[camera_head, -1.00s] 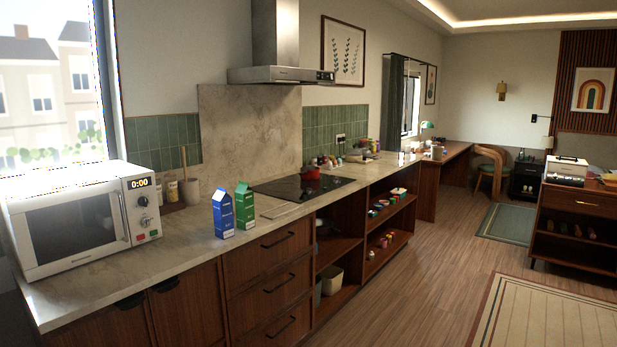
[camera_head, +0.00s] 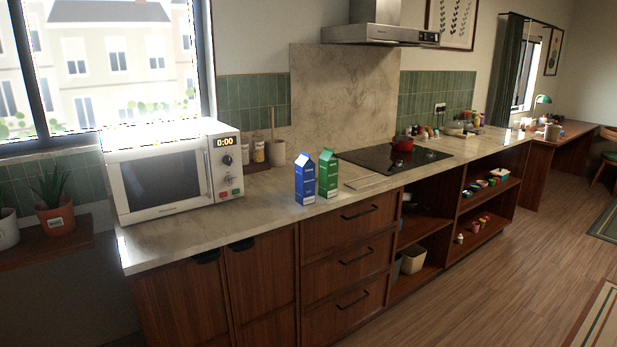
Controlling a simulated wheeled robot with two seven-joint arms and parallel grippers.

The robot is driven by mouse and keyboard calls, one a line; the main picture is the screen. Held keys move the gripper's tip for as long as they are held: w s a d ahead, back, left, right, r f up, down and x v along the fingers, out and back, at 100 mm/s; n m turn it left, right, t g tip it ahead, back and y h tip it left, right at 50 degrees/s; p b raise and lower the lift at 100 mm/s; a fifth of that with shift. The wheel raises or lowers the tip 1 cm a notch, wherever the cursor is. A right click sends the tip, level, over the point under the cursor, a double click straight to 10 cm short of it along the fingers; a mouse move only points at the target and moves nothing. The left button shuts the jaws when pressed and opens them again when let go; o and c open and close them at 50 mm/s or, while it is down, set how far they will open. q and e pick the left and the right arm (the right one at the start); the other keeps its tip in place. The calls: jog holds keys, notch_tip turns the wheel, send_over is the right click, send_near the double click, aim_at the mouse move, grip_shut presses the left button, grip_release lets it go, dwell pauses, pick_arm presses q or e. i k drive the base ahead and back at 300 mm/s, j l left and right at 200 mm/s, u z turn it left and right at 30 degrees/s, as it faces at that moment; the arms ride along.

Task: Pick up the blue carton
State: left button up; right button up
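The blue carton (camera_head: 305,180) stands upright on the stone counter (camera_head: 262,209), near its front edge. Neither of my grippers shows in the head view, so nothing is seen near the cartons.
A white microwave (camera_head: 172,170) stands on the counter left of the cartons. Right of them are a cutting board (camera_head: 366,182) and a black cooktop (camera_head: 385,159) with a red pot (camera_head: 402,144). A range hood (camera_head: 380,35) hangs above. Wooden floor (camera_head: 490,285) lies open at the right.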

aim_at(305, 168)
jog(key=i+l+u, duration=0.1)
jog(key=i+l, duration=0.2)
jog(key=i+l+u, duration=0.1)
jog(key=i+l, duration=0.2)
jog(key=l, duration=0.25)
jog(key=i+l, duration=0.3)
jog(key=l, duration=0.15)
jog(key=i+l+u, duration=0.15)
jog(key=i+l, duration=0.15)
jog(key=l, duration=0.15)
jog(key=i+l+u, duration=0.1)
jog(key=i+l, duration=0.15)
jog(key=l, duration=0.25)
jog(key=i+l+u, duration=0.1)
jog(key=i+l, duration=0.15)
jog(key=l, duration=0.25)
jog(key=i+l+u, duration=0.1)
jog(key=i+l, duration=0.15)
jog(key=l, duration=0.25)
jog(key=i+l+u, duration=0.1)
jog(key=l, duration=0.45)
jog(key=i, duration=0.1)
